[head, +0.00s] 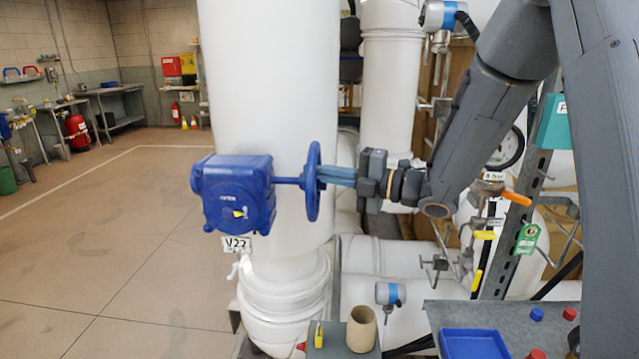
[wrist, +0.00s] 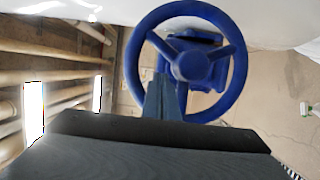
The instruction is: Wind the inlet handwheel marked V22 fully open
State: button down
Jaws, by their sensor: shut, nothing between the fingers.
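The blue handwheel (head: 313,181) stands edge-on in the head view, on a shaft from a blue gearbox (head: 222,180). The tag V22 (head: 236,244) hangs below the gearbox, which has a yellow pointer (head: 240,212) on its face. In the wrist view the handwheel (wrist: 240,65) faces me with its rim, spokes and hub in sight. My gripper (head: 325,174) is shut and empty, its fingers pointing at the wheel from the right. In the wrist view my gripper (wrist: 164,82) overlaps the wheel's lower left, between hub and rim. I cannot tell whether it touches.
A thick white pipe (head: 270,80) stands behind the gearbox. A pressure gauge (head: 509,149) and a steel frame (head: 515,215) with an orange lever (head: 516,198) are at right. A blue tray (head: 473,344) is on a bench at lower right. The floor at left is clear.

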jog(key=shift+s+f, duration=0.3)
jog(key=shift+s, duration=0.1)
jog(key=shift+s+f+b, duration=0.45)
jog(key=shift+f+b, duration=0.3)
jog(key=shift+f, duration=0.1)
jog(key=shift+s+f+b, duration=0.15)
jog(key=shift+f+b, duration=0.6)
jog(key=shift+f, duration=0.2)
